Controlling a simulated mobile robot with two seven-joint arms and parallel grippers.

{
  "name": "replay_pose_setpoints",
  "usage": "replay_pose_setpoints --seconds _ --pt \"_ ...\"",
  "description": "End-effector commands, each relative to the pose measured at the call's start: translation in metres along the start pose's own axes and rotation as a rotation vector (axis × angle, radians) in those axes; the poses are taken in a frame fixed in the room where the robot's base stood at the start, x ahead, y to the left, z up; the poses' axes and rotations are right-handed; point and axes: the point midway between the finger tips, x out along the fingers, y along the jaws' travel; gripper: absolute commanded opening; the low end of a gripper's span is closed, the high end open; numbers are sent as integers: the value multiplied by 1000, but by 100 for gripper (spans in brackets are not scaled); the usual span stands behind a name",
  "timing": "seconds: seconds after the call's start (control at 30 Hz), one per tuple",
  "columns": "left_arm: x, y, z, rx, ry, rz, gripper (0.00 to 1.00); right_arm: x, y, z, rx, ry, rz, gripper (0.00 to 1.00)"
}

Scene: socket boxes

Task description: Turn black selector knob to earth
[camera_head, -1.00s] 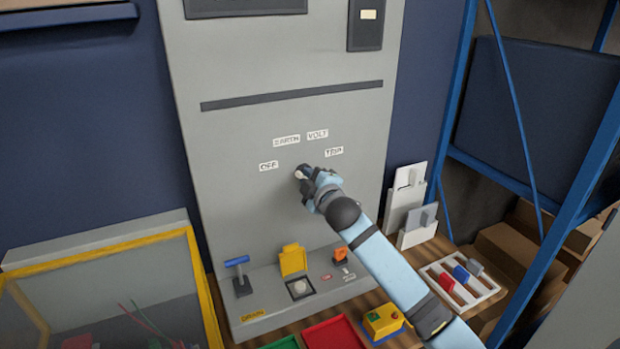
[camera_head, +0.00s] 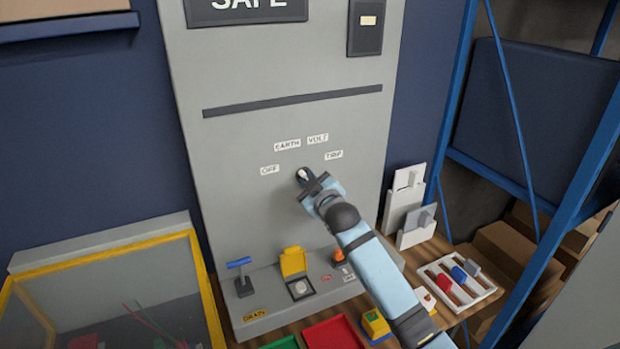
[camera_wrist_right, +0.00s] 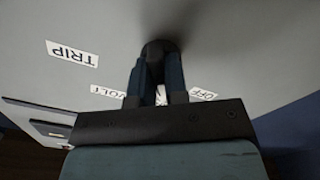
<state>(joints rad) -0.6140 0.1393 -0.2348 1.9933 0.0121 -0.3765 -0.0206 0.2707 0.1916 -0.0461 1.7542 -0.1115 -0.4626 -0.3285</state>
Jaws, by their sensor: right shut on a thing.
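The black selector knob (camera_head: 303,176) sits on the grey panel (camera_head: 235,140), below the labels OFF (camera_head: 270,169), EARTH (camera_head: 287,145), VOLT (camera_head: 318,139) and TRIP (camera_head: 333,155). Its white mark shows and points up, toward the upper left, roughly between OFF and EARTH; the exact setting is hard to tell. My right gripper (camera_head: 310,183) is at the knob from the lower right. In the right wrist view its two fingers (camera_wrist_right: 160,88) are shut on the dark knob (camera_wrist_right: 160,48), with a white strip between them. My left gripper is not in view.
Below the panel is a ledge with a blue-topped handle (camera_head: 239,264), a yellow flap (camera_head: 293,261) and an orange part. Red and green trays lie in front. A white rack (camera_head: 457,281) and a blue shelf frame stand right. A yellow-framed case (camera_head: 110,290) is left.

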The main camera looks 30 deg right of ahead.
Motion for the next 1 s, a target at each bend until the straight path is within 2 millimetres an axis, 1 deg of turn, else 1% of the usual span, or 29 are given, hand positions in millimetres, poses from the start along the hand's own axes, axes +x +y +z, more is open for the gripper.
replay_pose_setpoints --seconds 0.2,0.4,0.6,0.97,1.0 --pt "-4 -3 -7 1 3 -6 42 0 0 -1 132 -2 -1 0" --pt "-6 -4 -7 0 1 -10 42 0 -1 0 203 -1 0 0" --pt "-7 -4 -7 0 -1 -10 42 0 -1 0 232 -1 0 0" --pt "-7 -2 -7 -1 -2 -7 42 0 -1 0 234 0 0 0" --pt "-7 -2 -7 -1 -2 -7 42 0 -1 0 234 0 0 21"
